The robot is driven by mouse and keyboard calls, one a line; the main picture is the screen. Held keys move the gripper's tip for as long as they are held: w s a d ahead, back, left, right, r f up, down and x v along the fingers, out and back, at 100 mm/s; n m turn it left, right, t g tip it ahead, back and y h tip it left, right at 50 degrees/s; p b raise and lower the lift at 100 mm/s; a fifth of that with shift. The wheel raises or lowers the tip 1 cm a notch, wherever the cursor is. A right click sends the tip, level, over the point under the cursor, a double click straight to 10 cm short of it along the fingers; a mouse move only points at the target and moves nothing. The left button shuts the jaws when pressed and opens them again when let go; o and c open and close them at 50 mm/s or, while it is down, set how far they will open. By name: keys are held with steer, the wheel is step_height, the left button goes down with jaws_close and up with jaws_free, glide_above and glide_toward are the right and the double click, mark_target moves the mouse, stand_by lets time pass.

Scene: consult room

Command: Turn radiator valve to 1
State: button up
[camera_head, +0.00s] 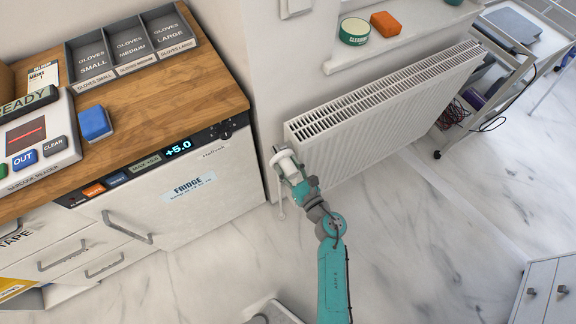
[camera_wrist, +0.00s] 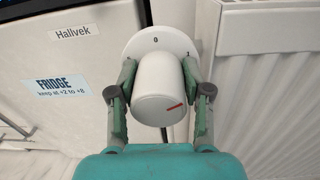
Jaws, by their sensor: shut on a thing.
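The radiator valve is a white round knob (camera_wrist: 158,88) with a red mark on its front face. Behind it is a white dial plate (camera_wrist: 150,40) with "0" at the top and "1" at its right. The red mark sits right of the knob's middle and slants up to the right. My gripper (camera_wrist: 160,75) is shut on the knob, one finger on each side. In the head view my gripper (camera_head: 290,168) is at the left end of the white radiator (camera_head: 380,115), and the knob (camera_head: 282,155) is partly hidden. Any other dial numbers are hidden.
The fridge front (camera_head: 190,185) stands close at left of the valve, under a wooden counter (camera_head: 150,85). A shelf (camera_head: 400,35) with a green tin (camera_head: 354,31) and an orange block (camera_head: 385,24) is above the radiator.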

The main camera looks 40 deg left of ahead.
steer(key=shift+f, duration=0.15)
steer(key=o, duration=1.2)
steer(key=shift+c, duration=0.2)
steer(key=v, duration=1.2)
